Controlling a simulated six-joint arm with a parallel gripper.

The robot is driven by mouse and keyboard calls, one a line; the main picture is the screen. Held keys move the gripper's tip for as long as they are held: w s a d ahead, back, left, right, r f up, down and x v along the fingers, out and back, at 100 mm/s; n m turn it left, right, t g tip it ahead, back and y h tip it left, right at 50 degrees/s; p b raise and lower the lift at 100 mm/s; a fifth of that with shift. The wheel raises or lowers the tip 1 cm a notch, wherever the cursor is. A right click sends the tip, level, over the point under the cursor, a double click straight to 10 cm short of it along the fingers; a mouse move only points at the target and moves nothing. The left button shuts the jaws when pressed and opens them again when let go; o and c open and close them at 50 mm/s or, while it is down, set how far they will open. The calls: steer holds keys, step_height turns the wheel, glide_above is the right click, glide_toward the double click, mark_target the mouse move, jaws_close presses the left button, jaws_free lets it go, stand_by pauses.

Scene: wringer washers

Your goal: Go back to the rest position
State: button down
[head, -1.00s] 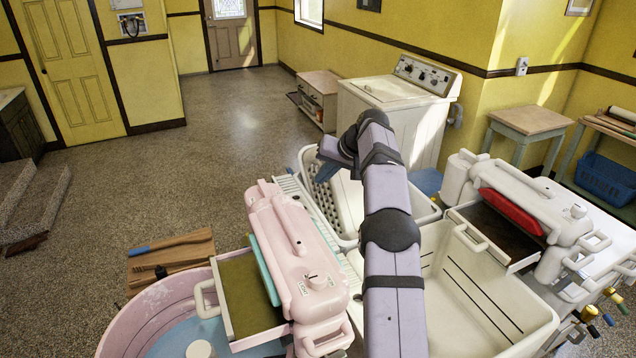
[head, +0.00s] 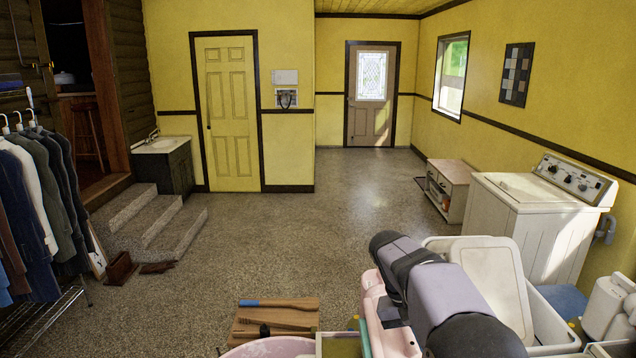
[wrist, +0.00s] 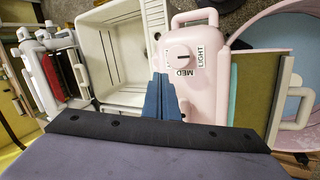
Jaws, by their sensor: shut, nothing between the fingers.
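My gripper (wrist: 163,98) shows in the wrist view as blue fingers closed together with nothing between them. It appears over or in front of the pink wringer head (wrist: 190,62) with its dial; I cannot tell the gap between them. In the head view my arm rises at the lower right, and the fingers are not visible there. The pink wringer (head: 378,315) is partly hidden behind my arm. The cream tub (wrist: 92,52) is left of the gripper in the wrist view, and the pink tub (wrist: 308,78) is at the right.
A white wringer (wrist: 38,70) stands left of the cream tub. In the head view, a white basket (head: 555,315), a washing machine (head: 530,225) and a wooden board (head: 295,318) with a brush are nearby. Clothes (head: 45,215) hang at the left. The middle floor is clear.

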steer(key=shift+n+h, duration=0.6)
steer(key=s, duration=0.6)
steer(key=shift+a+f, duration=0.25)
steer(key=shift+a, duration=0.05)
steer(key=s+a+f+n+y+b, duration=0.1)
steer(key=s+a+f+y, duration=0.2)
steer(key=s+f, duration=0.3)
steer(key=s+a+f+n+t+y+b, duration=0.1)
steer(key=s+a+f+y, duration=0.2)
steer(key=s+f, duration=0.4)
steer(key=shift+s+a, duration=0.75)
steer(key=shift+s, duration=0.45)
steer(key=shift+f, duration=0.1)
